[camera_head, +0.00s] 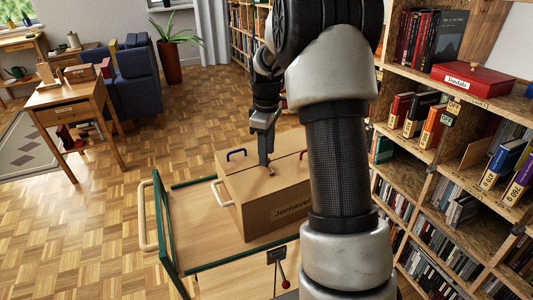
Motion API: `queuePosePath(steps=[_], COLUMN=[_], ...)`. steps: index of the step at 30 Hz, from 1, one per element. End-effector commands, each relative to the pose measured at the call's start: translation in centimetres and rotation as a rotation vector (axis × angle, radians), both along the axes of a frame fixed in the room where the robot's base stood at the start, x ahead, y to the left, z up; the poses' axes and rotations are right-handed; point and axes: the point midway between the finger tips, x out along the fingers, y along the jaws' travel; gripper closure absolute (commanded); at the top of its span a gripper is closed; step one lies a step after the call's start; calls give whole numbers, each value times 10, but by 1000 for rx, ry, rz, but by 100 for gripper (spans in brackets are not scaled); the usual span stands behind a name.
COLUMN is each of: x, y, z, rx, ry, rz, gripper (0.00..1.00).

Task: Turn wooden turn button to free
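A wooden box (265,213), lettered "Jornave…" on its front with the rest hidden by my arm, sits on a wooden cart top. A small brown piece (271,172) on the box lid is at my gripper's tip; it may be the wooden turn button, but it is too small and too covered to tell how it is turned. My gripper (268,166) points down onto the lid, at or just above this piece. I cannot tell whether it touches it or whether the fingers are open or shut.
The cart (192,251) has a green frame and a pale handle (150,215) at left. A tall bookshelf (404,170) stands close at right. Parquet floor (110,230) is open at left.

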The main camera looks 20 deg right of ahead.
Motion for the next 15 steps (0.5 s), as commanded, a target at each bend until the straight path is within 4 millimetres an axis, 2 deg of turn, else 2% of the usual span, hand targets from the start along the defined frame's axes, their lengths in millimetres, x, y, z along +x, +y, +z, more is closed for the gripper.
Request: queuePosePath(steps=[4, 12, 13, 15], x=[0, 0, 0, 0], y=[0, 0, 0, 0], z=[-10, -11, -11, -11], rx=[1, 0, 0, 0], ry=[1, 0, 0, 0], rz=[0, 0, 0, 0], gripper=[63, 63, 65, 77])
